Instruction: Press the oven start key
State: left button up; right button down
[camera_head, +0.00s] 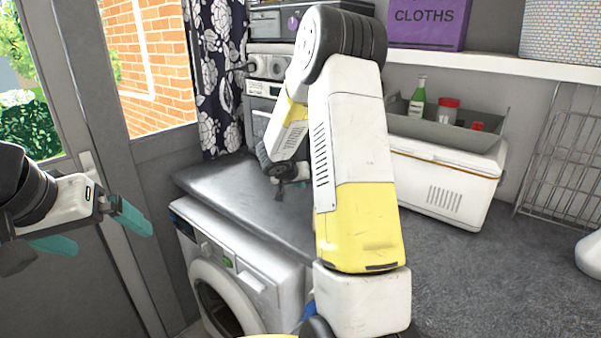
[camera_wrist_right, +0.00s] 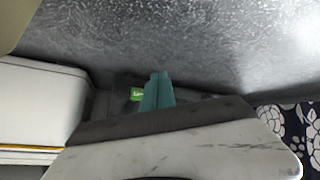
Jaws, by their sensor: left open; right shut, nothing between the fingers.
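The oven (camera_head: 264,90) appears to be the grey appliance with round knobs at the back of the counter, partly hidden by my right arm. Its start key cannot be made out in the head view. In the wrist view a small green lit patch with lettering (camera_wrist_right: 136,94) shows just left of the fingertips; I cannot tell whether it is the key or whether they touch it. My right gripper (camera_wrist_right: 158,90) is shut and empty, its teal fingers together; the head view hides its fingers. My left gripper (camera_head: 92,232) is open and empty, before the door at the left.
A white cooler box (camera_head: 440,185) carries a grey tray with a green bottle (camera_head: 417,101) and red-lidded jars. A washing machine (camera_head: 235,275) stands under the dark counter. A floral curtain (camera_head: 218,75) hangs left of the oven. A wire rack (camera_head: 565,160) stands at right.

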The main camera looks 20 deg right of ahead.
jog(key=shift+w+d, duration=0.65)
jog(key=shift+d, duration=0.4)
jog(key=shift+w+d, duration=0.6)
jog(key=shift+d, duration=0.5)
jog(key=shift+w+d, duration=0.65)
jog(key=shift+d, duration=0.4)
jog(key=shift+w+d, duration=0.2)
jog(key=shift+d, duration=0.15)
jog(key=shift+w+d, duration=0.2)
jog(key=shift+d, duration=0.25)
jog(key=shift+a, duration=0.2)
dwell(0.4)
jog(key=shift+s+a, duration=0.45)
jog(key=shift+a, duration=0.15)
jog(key=shift+s+a, duration=0.4)
jog(key=shift+a, duration=0.35)
jog(key=shift+s+a, duration=0.45)
jog(key=shift+a, duration=0.25)
jog(key=shift+s+a, duration=0.4)
jog(key=shift+a, duration=0.35)
